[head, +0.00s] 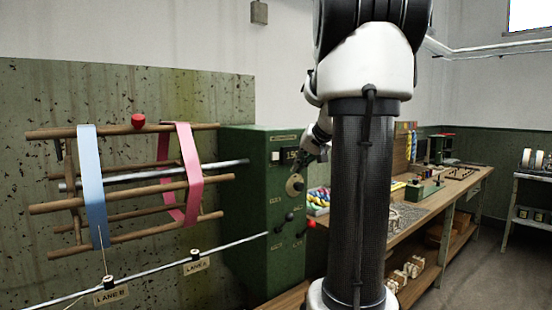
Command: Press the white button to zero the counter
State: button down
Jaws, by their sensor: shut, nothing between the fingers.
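A green machine cabinet (247,200) stands left of centre in the head view. Near its top is a dark counter window (291,156) with pale digits too small to read surely. A small pale square (276,156), which looks like the white button, sits just left of the window. My gripper (317,160) is shut and empty, close to the cabinet's upper right, beside the counter window. It is apart from the pale square, and my arm hides part of the view to its right.
A round dial (295,185) and a red-knobbed lever (311,224) are on the cabinet. A wooden reel (130,185) with blue and pink bands stands left. A cluttered workbench (470,180) runs right, with free floor beyond.

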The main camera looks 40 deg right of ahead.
aim_at(279, 158)
jog(key=shift+w+a, duration=0.2)
jog(key=shift+w, duration=4.2)
jog(key=shift+w, duration=0.4)
jog(key=shift+w, duration=0.5)
jog(key=shift+s, duration=0.95)
jog(key=shift+s, duration=0.1)
jog(key=shift+s+d, duration=0.1)
jog(key=shift+s, duration=2.3)
